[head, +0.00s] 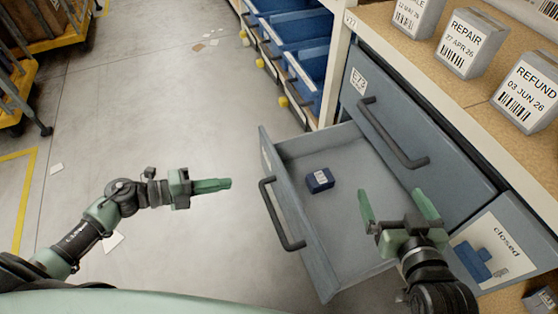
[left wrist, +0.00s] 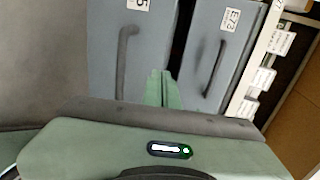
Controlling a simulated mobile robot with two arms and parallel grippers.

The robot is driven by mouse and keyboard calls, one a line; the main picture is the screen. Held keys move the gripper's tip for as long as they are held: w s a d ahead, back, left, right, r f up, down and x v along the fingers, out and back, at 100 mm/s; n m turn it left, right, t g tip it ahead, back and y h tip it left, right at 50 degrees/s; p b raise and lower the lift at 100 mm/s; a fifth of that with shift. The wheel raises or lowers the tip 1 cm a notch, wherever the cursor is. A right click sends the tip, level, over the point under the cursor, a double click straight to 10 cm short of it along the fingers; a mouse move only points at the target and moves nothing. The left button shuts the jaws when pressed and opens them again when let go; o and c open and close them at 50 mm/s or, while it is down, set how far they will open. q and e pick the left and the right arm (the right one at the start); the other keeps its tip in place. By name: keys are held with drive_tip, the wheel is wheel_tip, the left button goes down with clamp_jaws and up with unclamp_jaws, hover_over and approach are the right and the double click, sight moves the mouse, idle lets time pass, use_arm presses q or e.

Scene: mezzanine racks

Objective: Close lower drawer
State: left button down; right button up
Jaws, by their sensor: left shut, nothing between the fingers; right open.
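The lower drawer (head: 312,252) is pulled well out, with a grey inside and a dark bar handle (head: 281,214) on its front. A small dark blue box (head: 320,180) lies in it. My left gripper (head: 229,184) is shut and empty, pointing at the drawer front from the left with a gap between. In the left wrist view its fingers (left wrist: 162,88) show before two blue-grey drawer fronts, with the lower drawer's handle (left wrist: 124,60) left of them. My right gripper (head: 393,200) is open and empty, over the drawer's right part, partly hiding it.
The upper drawer (head: 400,115), labelled E73, is shut above. The wooden shelf (head: 400,50) holds several labelled boxes. A panel marked "closed" (head: 507,243) is at right. Blue bins (head: 305,62) stand behind. The floor (head: 180,110) left of the drawer is mostly clear.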

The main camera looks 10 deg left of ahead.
use_arm(q)
drive_tip(key=b, duration=0.2)
approach(280, 173)
drive_tip(key=f, duration=0.2)
drive_tip(key=x, duration=0.2)
drive_tip(key=r+x, duration=0.1)
drive_tip(key=x, duration=0.2)
drive_tip(key=shift+w+d+b, duration=0.2)
drive_tip(key=shift+w+b, duration=0.1)
drive_tip(key=shift+b, duration=0.1)
drive_tip(key=shift+w+d, duration=0.3)
drive_tip(key=shift+d, duration=0.15)
use_arm(e)
wheel_tip(280, 173, up, 12)
drive_tip(key=w+a+t+y, duration=0.1)
drive_tip(key=a+t+y, duration=0.1)
drive_tip(key=t, duration=0.5)
drive_tip(key=shift+w, duration=0.15)
